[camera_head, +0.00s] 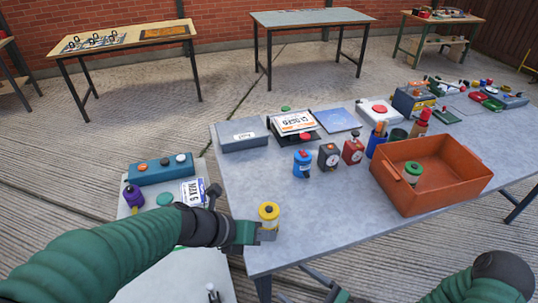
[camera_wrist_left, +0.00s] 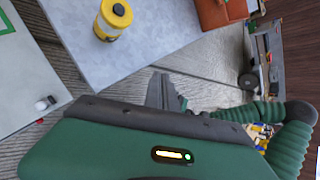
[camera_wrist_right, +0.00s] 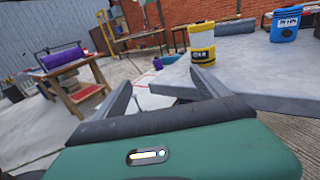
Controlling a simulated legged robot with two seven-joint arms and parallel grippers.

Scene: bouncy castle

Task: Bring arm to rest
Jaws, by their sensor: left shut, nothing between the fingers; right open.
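My left arm comes in from the left in the head view. Its gripper (camera_head: 266,235) is at the table's near left corner, just in front of a yellow canister (camera_head: 268,213) with a dark cap. In the left wrist view the left gripper's fingers (camera_wrist_left: 160,88) are together and empty, apart from the canister (camera_wrist_left: 113,20). My right arm shows at the lower right of the head view, with its gripper mostly out of frame. In the right wrist view the right gripper (camera_wrist_right: 162,85) has its fingers spread, with nothing held. The canister (camera_wrist_right: 202,43) stands beyond them.
The grey table (camera_head: 340,212) holds an orange bin (camera_head: 435,190), a blue canister (camera_head: 303,164), a grey box (camera_head: 242,134) and several small items. A lower side table with a teal box (camera_head: 160,170) stands at the left. The table's near left surface is mostly clear.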

